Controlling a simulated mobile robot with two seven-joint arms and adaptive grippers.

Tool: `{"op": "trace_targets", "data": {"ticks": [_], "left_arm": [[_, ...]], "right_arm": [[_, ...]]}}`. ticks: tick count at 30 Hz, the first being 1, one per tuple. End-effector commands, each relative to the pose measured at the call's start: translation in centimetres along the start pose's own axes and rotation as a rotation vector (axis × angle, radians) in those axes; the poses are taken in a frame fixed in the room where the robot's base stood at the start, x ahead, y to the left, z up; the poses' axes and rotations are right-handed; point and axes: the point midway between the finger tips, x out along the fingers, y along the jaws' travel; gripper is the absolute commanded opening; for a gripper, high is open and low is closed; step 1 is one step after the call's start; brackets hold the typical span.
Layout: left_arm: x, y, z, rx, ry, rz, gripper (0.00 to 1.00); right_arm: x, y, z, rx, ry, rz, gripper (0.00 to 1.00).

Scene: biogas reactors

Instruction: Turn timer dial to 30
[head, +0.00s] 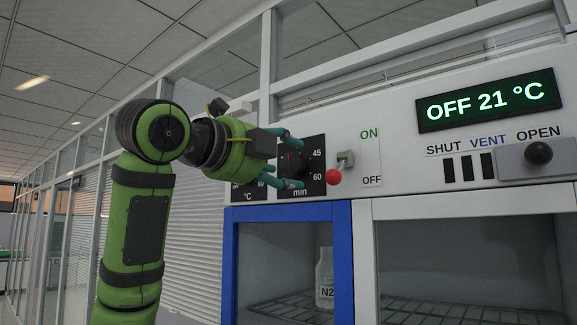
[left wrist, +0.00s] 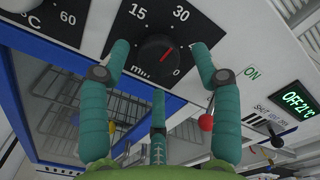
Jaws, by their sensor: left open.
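The timer dial (head: 292,166) is a round black knob on a black plate marked in minutes; 45 and 60 show in the head view. In the left wrist view the knob (left wrist: 155,54) has a red pointer line slanting to the upper right. 15 and 30 are printed above it and a 0 at its lower right; a finger covers part of the scale. My left gripper (head: 299,164) is open, its teal fingers spread around the knob in front of the panel. I cannot tell whether they touch it. My right gripper is not in view.
A toggle switch with a red ball (head: 333,177) sits close right of the fingers, between ON and OFF labels. A temperature plate (head: 247,190) is left of the timer. A blue-framed door (head: 231,262) lies below; the display (head: 487,99) reads OFF 21 °C.

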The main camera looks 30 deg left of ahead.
Motion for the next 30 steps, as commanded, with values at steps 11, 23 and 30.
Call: {"op": "trace_targets", "data": {"ticks": [11, 23, 30], "left_arm": [[-7.9, -0.1, -0.1, 0.003, -0.002, -0.002, 0.64], [-10.3, -0.1, -0.3, 0.003, 0.002, 0.001, 0.64], [-10.2, 0.0, -0.4, -0.021, 0.004, -0.004, 0.64]], "right_arm": [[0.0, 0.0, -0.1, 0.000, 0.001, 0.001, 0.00], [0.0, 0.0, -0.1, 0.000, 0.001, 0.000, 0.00], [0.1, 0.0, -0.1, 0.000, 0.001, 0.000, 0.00]]}}
